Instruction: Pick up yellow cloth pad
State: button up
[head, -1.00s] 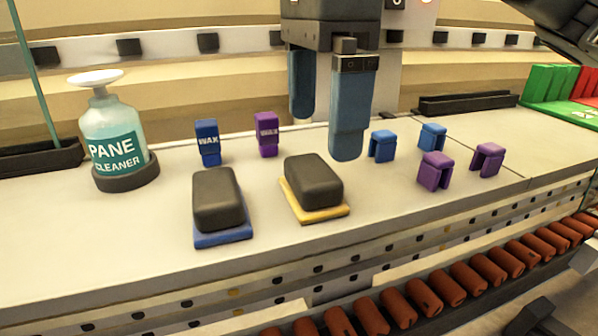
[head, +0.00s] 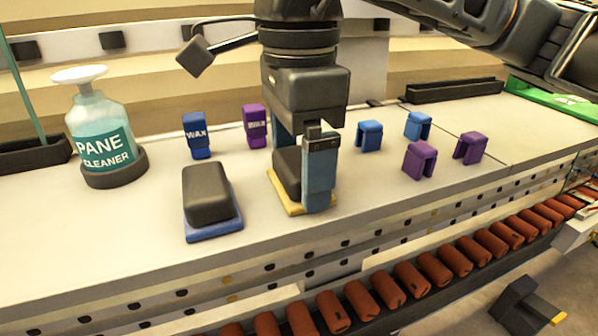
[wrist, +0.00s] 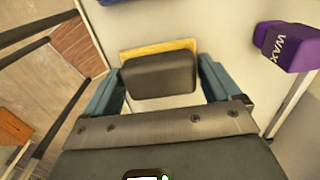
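The yellow cloth pad (head: 291,205) lies flat on the white work surface with a dark grey block-shaped grip (head: 287,172) on top. In the head view my gripper (head: 299,190) is lowered over it, and one blue finger hides part of the pad. In the wrist view the pad's yellow edge (wrist: 183,47) shows behind its dark grip (wrist: 160,76). My gripper's fingers (wrist: 160,92) stand apart on both sides of the dark grip, with a small gap visible on each side.
A similar pad with a blue base (head: 212,232) lies to the left. A pane cleaner bottle (head: 103,135), a blue wax bottle (head: 196,137) and a purple wax bottle (head: 255,128) stand behind. Several blue and purple clips (head: 419,160) are at right. The front edge drops to orange rollers (head: 362,293).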

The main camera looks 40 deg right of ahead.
jog(key=c, duration=0.5)
jog(key=shift+o, duration=0.2)
jog(key=shift+r, duration=0.15)
jog(key=shift+r, duration=0.25)
jog(key=r, duration=0.1)
jog(key=r+b, duration=0.1)
jog(key=r, duration=0.1)
jog(key=shift+s+d+r, duration=0.15)
jog(key=shift+d+r, duration=0.1)
jog(key=shift+d, duration=0.05)
jog(key=s+d+r+b, duration=0.1)
jog(key=s+d+r, duration=0.5)
jog(key=s+d, duration=0.1)
jog(key=shift+s+d+r+b, duration=0.3)
jog(key=shift+s+r+b, duration=0.1)
jog(key=shift+s, duration=0.1)
